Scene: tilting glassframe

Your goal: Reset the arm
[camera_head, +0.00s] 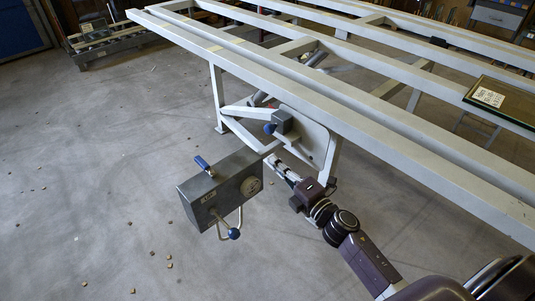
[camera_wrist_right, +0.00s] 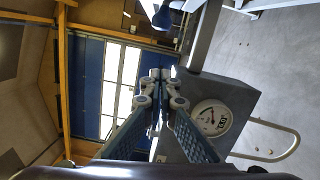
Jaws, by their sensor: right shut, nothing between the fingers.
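My right arm (camera_head: 370,262) reaches in from the lower right in the head view. Its gripper (camera_head: 276,163) is beside the right side of a dark grey control box (camera_head: 212,200). In the right wrist view the gripper's fingers (camera_wrist_right: 158,78) are together with nothing between them. The box (camera_wrist_right: 225,95) and its round white gauge (camera_wrist_right: 211,117) lie just right of the fingers there. The box has a blue-handled lever (camera_head: 203,163) on top and a blue ball knob (camera_head: 234,233) below. My left gripper does not show.
A long light-grey steel frame (camera_head: 330,92) runs across the head view above the gripper, with legs (camera_head: 217,95) on the floor. A glass panel with a label (camera_head: 489,97) lies on it at right. The concrete floor (camera_head: 95,190) at left is open, with small scattered bits.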

